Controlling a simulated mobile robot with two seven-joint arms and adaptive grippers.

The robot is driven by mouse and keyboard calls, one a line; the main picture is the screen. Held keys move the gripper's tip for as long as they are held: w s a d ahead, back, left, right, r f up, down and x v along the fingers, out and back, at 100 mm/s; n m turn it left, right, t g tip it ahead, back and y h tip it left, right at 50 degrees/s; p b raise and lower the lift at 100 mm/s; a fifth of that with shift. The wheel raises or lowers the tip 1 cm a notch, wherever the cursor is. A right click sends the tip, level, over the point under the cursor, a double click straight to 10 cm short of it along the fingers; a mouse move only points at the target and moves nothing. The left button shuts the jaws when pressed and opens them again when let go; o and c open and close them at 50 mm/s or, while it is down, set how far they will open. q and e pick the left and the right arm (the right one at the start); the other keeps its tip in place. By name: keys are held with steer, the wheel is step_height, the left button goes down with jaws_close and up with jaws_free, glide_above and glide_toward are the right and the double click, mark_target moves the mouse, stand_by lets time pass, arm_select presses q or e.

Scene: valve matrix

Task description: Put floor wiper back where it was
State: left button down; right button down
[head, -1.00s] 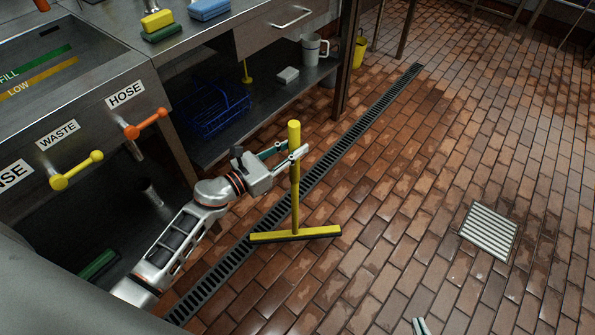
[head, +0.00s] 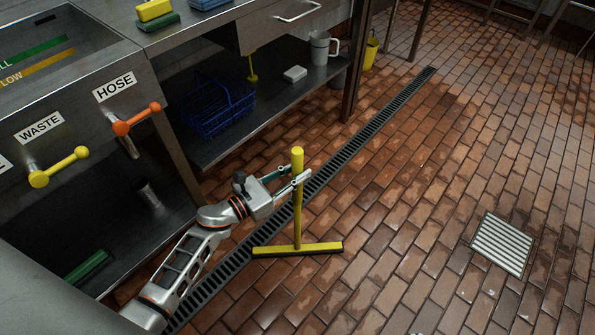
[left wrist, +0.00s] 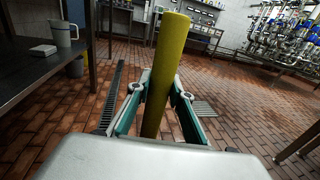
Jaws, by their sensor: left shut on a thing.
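The yellow floor wiper (head: 298,222) stands nearly upright, its wide head low over the tiles by the floor drain. I cannot tell whether its head touches the floor. My left gripper (head: 294,180) is shut on the upper part of the wiper's handle. In the left wrist view the yellow handle (left wrist: 166,70) rises between the two fingers of the left gripper (left wrist: 157,108), leaning slightly. My right gripper is not in view.
A long drain grate (head: 375,122) crosses the floor beside the steel bench. The bench's lower shelf (head: 270,95) holds a blue wire basket (head: 215,105) and a pitcher (head: 320,48). A square floor grate (head: 501,243) lies at right. The tiled floor between is clear.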

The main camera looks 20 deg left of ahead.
arm_select(q)
steer(key=shift+f, duration=0.2)
steer(key=c, duration=1.9)
jaws_free()
steer(key=shift+o, duration=0.4)
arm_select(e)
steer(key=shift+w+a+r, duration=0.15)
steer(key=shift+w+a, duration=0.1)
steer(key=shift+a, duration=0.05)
